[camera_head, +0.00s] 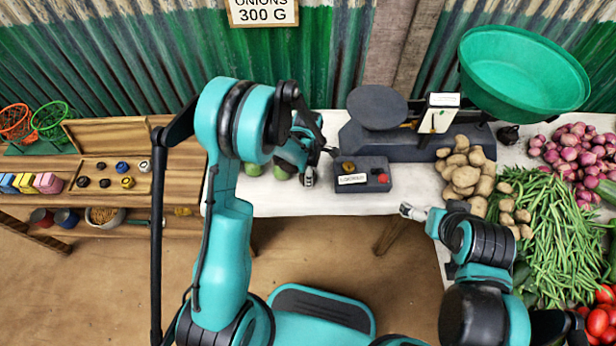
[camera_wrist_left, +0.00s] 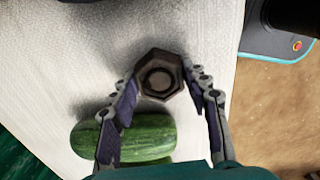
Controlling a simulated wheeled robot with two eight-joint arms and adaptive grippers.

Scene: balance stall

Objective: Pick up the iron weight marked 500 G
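A dark hexagonal iron weight with a round recess in its top (camera_wrist_left: 160,76) stands on the pale table in the left wrist view. No 500 G mark is readable on it. My left gripper (camera_wrist_left: 166,88) is open, with one fingertip on either side of the weight and narrow gaps showing. In the head view my left gripper (camera_head: 308,174) is low over the table, left of the grey box, and the weight is hidden there. My right gripper (camera_head: 412,212) is near the table's front edge by the potatoes, too small to tell open from shut.
A striped green vegetable (camera_wrist_left: 125,138) lies beside the left gripper. A grey box (camera_head: 375,163) with a label and red button, and a balance scale (camera_head: 395,143) with a green pan (camera_head: 525,72), stand close by. Potatoes (camera_head: 465,172) and beans (camera_head: 550,225) crowd the right.

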